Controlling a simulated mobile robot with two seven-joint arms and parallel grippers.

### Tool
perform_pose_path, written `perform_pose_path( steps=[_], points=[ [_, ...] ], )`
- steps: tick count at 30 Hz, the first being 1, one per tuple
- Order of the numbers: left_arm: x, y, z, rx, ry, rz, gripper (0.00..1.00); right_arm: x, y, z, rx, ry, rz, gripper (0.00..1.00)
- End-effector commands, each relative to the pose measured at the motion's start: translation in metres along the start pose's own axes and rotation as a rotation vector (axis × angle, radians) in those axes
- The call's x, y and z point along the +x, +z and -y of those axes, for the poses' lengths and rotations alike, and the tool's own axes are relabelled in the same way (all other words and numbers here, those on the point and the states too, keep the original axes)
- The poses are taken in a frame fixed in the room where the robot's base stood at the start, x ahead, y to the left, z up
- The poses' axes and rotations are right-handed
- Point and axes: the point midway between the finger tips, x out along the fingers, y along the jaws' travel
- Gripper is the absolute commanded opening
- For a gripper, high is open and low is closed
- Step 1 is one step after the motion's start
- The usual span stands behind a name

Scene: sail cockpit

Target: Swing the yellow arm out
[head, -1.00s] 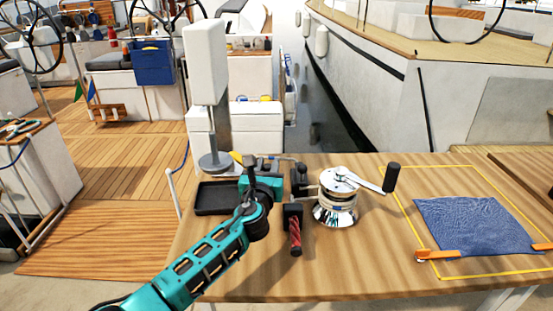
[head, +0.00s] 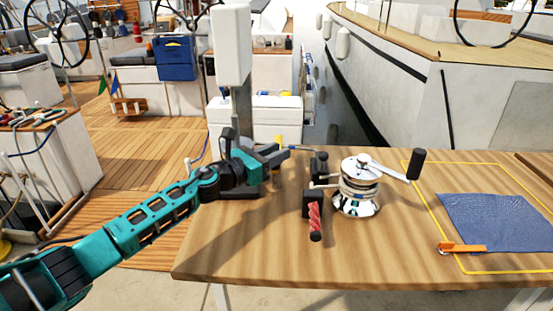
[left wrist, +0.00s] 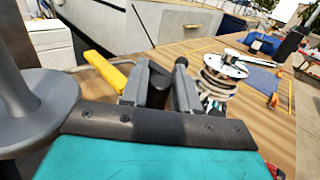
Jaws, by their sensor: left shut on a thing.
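The yellow arm (left wrist: 106,70) shows in the left wrist view as a flat bar running in behind my left finger. In the head view only a small yellow piece (head: 279,141) of it shows beside my gripper, so its full shape is hidden. My left gripper (head: 276,156) is at the back edge of the wooden table, left of the chrome winch. In the left wrist view its fingers (left wrist: 160,90) are shut on a dark grip (left wrist: 159,84). The grip lines up with the yellow arm's near end, but the joint is hidden. My right gripper is not in view.
The chrome winch (head: 357,188) with its crank stands right of my gripper, beside a red-handled tool (head: 315,219). A grey post on a round base (left wrist: 38,105) is close to my left gripper. A blue cloth (head: 495,221) lies at right. The table's front left is clear.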

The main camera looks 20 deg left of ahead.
Motion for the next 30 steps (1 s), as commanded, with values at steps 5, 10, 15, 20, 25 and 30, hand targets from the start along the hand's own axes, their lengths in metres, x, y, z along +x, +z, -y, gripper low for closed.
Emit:
perform_pose_path(
  steps=[5, 10, 15, 20, 25, 30],
  points=[
    [0.0000, 0.0013, -0.0003, -0.001, -0.013, 0.002, 0.00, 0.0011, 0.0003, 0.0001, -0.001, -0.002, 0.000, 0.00],
    [-0.0001, 0.0017, -0.0005, 0.000, -0.013, 0.002, 0.00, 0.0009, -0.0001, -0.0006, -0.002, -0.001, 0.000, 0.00],
    [-0.0001, 0.0017, -0.0007, 0.000, -0.012, 0.003, 0.34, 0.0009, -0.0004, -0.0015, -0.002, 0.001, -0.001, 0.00],
    [-0.0002, 0.0013, -0.0007, 0.000, -0.011, 0.002, 0.48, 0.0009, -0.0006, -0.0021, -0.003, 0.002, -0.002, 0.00],
    [-0.0003, 0.0008, -0.0007, 0.000, -0.011, 0.001, 0.48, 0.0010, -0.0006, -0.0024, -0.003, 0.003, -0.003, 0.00],
    [-0.0060, -0.0004, -0.0012, 0.000, -0.010, -0.001, 0.48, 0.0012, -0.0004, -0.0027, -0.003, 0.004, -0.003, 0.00]
  ],
)
